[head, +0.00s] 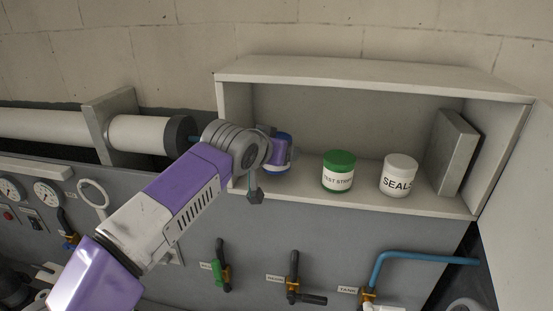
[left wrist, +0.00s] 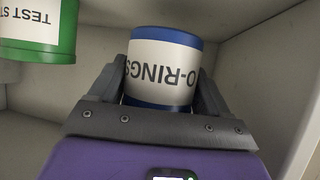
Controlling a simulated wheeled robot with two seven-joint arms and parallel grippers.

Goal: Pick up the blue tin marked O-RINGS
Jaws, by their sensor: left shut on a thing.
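The blue tin (left wrist: 163,62) has a white label reading O-RINGS, upside down in the left wrist view. My left gripper (left wrist: 162,85) has one finger on each side of it and is shut on it. In the head view the blue tin (head: 284,142) is at the left end of the open shelf box, partly hidden behind my left gripper (head: 275,150). Whether its base touches the shelf floor cannot be told. My right gripper is in neither view.
A green tin (head: 338,171) labelled TEST STRIPS and a white tin (head: 398,175) labelled SEALS stand to the right in the shelf box (head: 370,73). A grey slab (head: 453,152) leans at its right end. Valves (head: 293,277) and a blue pipe (head: 420,257) are below.

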